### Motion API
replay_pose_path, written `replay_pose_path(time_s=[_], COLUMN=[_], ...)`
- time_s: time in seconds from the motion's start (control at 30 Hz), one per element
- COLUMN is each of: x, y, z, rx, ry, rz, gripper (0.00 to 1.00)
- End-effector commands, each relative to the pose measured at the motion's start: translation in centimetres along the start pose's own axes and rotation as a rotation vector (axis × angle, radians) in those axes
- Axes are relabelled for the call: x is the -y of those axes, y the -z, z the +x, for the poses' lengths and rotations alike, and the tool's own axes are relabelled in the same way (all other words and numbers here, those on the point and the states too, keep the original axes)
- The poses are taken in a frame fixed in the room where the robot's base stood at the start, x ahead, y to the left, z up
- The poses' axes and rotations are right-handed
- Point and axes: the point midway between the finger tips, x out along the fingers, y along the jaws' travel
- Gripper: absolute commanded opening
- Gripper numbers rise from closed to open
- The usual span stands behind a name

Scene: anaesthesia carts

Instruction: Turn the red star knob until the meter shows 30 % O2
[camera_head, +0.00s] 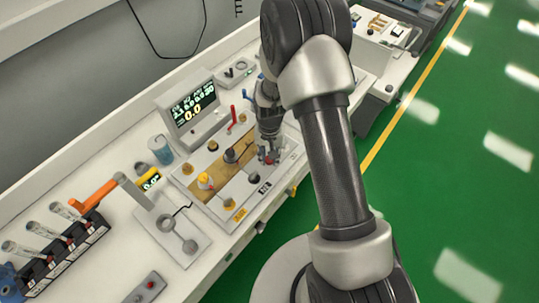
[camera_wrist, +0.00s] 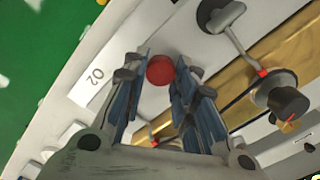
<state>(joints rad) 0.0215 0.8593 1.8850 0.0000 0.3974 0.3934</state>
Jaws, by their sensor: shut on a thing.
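The red knob (camera_wrist: 160,69) shows in the wrist view between the fingertips of my gripper (camera_wrist: 158,77), beside a white label reading O2 (camera_wrist: 97,75). The fingers are shut on the knob from both sides. In the head view my gripper (camera_head: 268,155) points down at the right part of the panel and mostly hides the knob. A monitor (camera_head: 193,106) behind the panel shows a large yellow 0.0 under smaller digits. A small yellow meter (camera_head: 150,182) left of the panel has lit digits too small to read.
A blue cup (camera_head: 161,150) and an orange-handled arm (camera_head: 93,196) stand to the left. Green floor lies right of the bench.

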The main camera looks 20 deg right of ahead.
Motion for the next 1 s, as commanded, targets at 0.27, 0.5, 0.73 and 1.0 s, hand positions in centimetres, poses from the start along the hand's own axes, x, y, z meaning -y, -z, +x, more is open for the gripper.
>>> replay_pose_path(time_s=[0.27,0.5,0.73,1.0], x=[0.02,0.02,0.01,0.04], y=[0.06,0.04,0.01,0.08], z=[-0.05,-0.03,-0.01,-0.84], rx=[-0.002,-0.001,0.0,-0.002], ry=[0.001,0.0,0.0,0.001], rz=[0.0,-0.001,-0.001,-0.001], gripper=[0.02,0.41,0.46,0.46])
